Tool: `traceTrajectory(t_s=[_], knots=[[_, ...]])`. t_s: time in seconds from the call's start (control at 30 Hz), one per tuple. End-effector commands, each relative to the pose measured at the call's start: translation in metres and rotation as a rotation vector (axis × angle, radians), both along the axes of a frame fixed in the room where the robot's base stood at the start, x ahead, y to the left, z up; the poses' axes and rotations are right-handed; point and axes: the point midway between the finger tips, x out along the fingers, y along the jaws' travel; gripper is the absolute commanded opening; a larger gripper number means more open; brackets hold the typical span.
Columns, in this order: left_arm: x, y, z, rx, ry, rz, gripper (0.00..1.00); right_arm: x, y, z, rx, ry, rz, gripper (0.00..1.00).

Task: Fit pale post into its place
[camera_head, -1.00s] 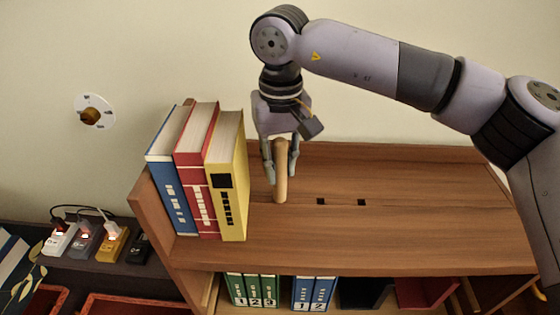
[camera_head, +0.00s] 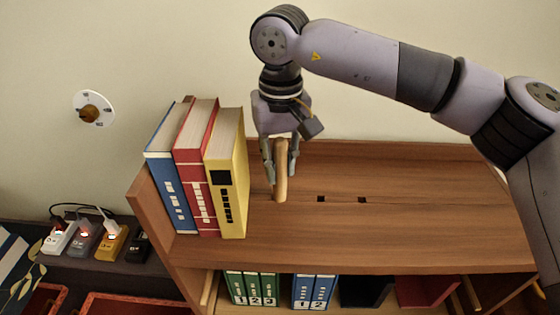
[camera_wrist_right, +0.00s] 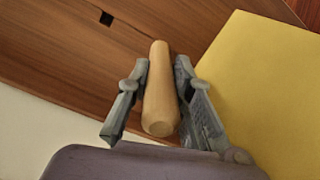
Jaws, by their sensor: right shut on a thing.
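The pale post (camera_head: 281,180) is a light wooden peg that stands about upright at the shelf top, just right of the yellow book. My right gripper (camera_head: 281,174) is shut on the post from above. In the right wrist view the post (camera_wrist_right: 160,95) lies between the two fingers of the gripper (camera_wrist_right: 161,92). Two small dark square holes (camera_head: 321,199) (camera_head: 362,200) show in the shelf top to the right of the post. I cannot tell whether the post's lower end sits in a hole or only touches the board. My left gripper is not in view.
A blue book (camera_head: 172,180), a red book (camera_head: 198,170) and a yellow book (camera_head: 228,175) stand at the left end of the wooden shelf top (camera_head: 430,215). The yellow book is close beside the gripper. The board to the right is clear.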

Motion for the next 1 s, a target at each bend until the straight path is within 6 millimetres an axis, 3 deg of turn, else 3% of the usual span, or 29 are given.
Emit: traceTrajectory(t_s=[0.37,0.7,0.87,1.0], knots=[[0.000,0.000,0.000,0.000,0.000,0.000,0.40,0.000,0.000,-0.001,0.000,0.001,0.000,0.43],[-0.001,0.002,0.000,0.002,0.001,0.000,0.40,0.000,0.000,0.001,-0.001,0.001,0.000,0.44],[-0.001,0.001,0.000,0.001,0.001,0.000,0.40,0.001,0.000,0.019,0.001,-0.002,0.000,0.44],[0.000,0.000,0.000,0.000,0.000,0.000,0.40,0.001,0.000,0.049,0.000,-0.003,-0.001,0.44]])
